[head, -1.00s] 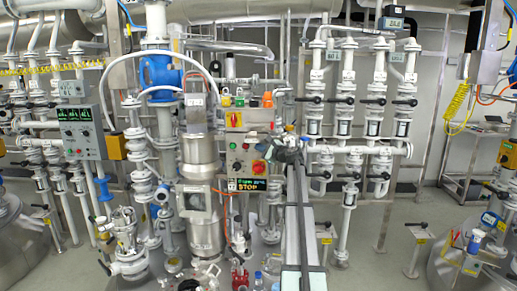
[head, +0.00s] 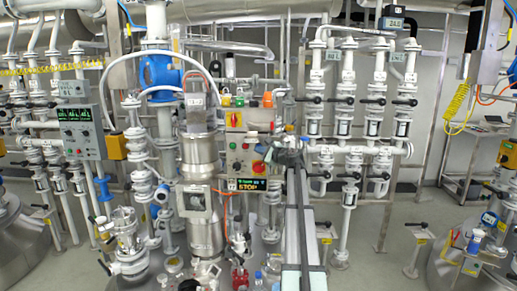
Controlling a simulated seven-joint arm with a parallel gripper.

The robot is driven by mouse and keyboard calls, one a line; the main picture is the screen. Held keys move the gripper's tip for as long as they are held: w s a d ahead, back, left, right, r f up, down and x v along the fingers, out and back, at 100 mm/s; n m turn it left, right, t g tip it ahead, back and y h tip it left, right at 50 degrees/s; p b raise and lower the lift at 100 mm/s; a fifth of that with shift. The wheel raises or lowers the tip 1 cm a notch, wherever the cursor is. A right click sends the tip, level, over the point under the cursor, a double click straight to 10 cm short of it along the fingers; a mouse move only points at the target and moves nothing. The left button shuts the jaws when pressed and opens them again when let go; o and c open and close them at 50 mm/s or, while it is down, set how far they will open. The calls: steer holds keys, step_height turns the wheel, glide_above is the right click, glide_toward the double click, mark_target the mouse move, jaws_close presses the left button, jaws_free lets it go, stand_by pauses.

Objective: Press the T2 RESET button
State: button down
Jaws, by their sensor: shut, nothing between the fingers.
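The button labels are too small to read, so I cannot tell which one is T2 RESET. My gripper (head: 279,151) is at the far end of my arm, just right of the control box. It looks dark and small, and its fingers are shut and empty. I cannot tell whether it touches the box.
A sign with STOP lettering (head: 247,186) hangs below the box. Coloured lamps (head: 240,101) sit above it. A steel column (head: 203,160) stands close on the left, white valve pipes (head: 343,120) on the right. A grey display panel (head: 80,130) is at far left. Open floor shows at right.

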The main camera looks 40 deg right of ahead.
steer(key=s+a, duration=0.2)
steer(key=shift+s+a, duration=0.35)
stand_by(0.8)
